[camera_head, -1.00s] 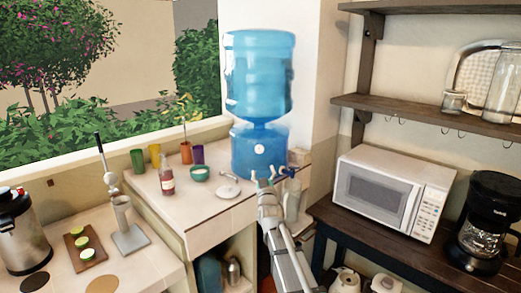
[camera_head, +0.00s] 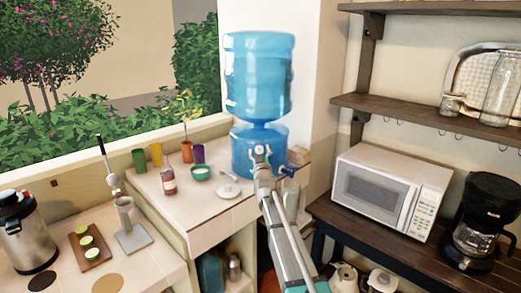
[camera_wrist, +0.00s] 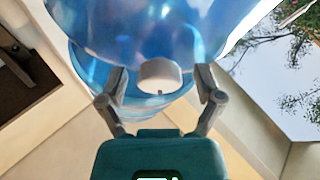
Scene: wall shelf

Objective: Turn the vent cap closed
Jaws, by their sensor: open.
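The vent cap (camera_head: 259,149) is a small round white knob on the front of the blue water dispenser (camera_head: 241,150), below its large bottle. In the wrist view the white vent cap (camera_wrist: 159,73) sits between my fingertips, with a small dark notch at its lower edge. My gripper (camera_wrist: 161,84) is open, with one finger on each side of the cap and a visible gap to both. In the head view my gripper (camera_head: 261,160) is right in front of the cap and partly covers the dispenser's lower front.
A turquoise bowl (camera_head: 200,173), a red bottle (camera_head: 169,181) and a white round item (camera_head: 229,191) stand on the counter left of my arm. A brown block (camera_head: 299,155) is right of the dispenser. The microwave (camera_head: 391,190) stands further right.

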